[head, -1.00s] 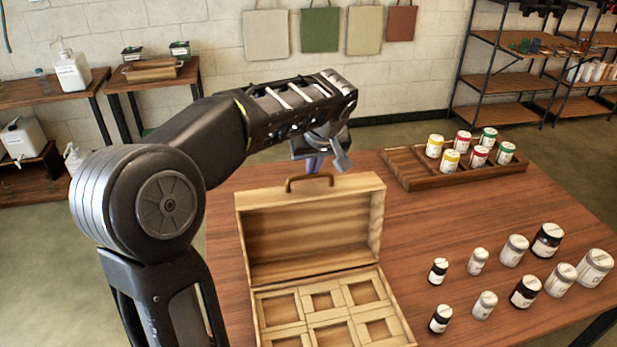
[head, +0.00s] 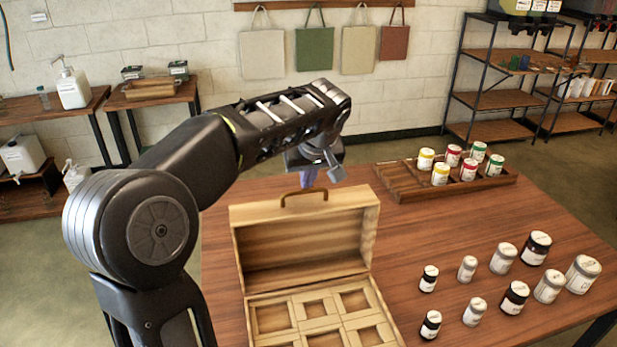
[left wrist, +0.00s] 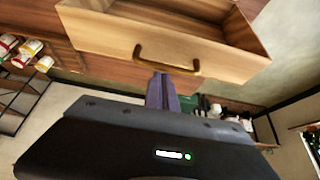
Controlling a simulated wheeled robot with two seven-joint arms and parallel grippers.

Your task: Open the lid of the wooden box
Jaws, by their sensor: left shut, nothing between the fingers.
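The wooden box (head: 240,250) stands on the table, its front part a tray with several square compartments. Its lid (head: 300,245) stands raised at the back, inside facing me, with a curved handle (head: 303,193) on its top edge. My left gripper (head: 308,178) is just behind and above the handle, its fingers shut with nothing between them. In the left wrist view the shut fingers (left wrist: 162,92) point at the lid close to the handle (left wrist: 166,62); I cannot tell whether they touch it. My right gripper is not in view.
Several dark and white jars (head: 515,297) stand on the table right of the box. A wooden tray (head: 400,184) with several colour-labelled jars sits at the back right. The table (head: 425,215) is clear between them.

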